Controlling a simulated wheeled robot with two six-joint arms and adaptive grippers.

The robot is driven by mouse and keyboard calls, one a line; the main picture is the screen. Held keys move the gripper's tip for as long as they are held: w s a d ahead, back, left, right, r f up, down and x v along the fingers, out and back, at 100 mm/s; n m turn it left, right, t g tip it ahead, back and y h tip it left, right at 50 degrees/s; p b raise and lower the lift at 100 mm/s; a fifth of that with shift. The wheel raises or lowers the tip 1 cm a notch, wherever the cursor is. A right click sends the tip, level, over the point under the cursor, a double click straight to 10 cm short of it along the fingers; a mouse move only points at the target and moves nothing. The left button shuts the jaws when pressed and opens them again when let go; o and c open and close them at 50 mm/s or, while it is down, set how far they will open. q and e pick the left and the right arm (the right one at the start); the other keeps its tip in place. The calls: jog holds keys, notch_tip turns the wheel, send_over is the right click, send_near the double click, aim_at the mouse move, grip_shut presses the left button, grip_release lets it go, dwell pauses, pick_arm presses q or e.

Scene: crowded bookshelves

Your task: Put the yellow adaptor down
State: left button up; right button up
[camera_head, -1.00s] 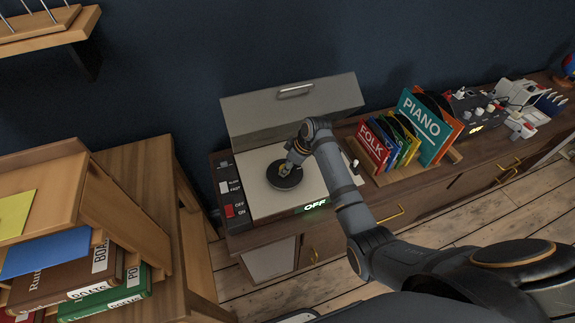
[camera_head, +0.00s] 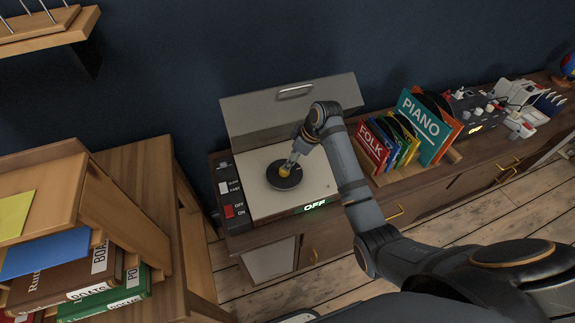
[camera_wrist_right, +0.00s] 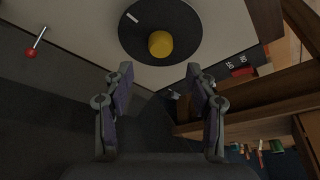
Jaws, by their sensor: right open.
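The yellow adaptor (camera_wrist_right: 160,44) sits on the dark round platter (camera_wrist_right: 184,20) of the record player in the right wrist view. It also shows in the head view (camera_head: 285,171), near the middle of the platter (camera_head: 284,180). My right gripper (camera_wrist_right: 160,78) is open and empty, with its fingers apart from the adaptor. In the head view my right gripper (camera_head: 294,158) is just above and beside the adaptor, and its fingertips are too small to make out clearly. My left gripper is not in view.
The record player's lid (camera_head: 292,105) stands raised behind the platter. Records in a wooden rack (camera_head: 410,165) stand to the right. A wooden shelf with books (camera_head: 75,270) is at the left.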

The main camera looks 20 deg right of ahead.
jog(key=v, duration=0.7)
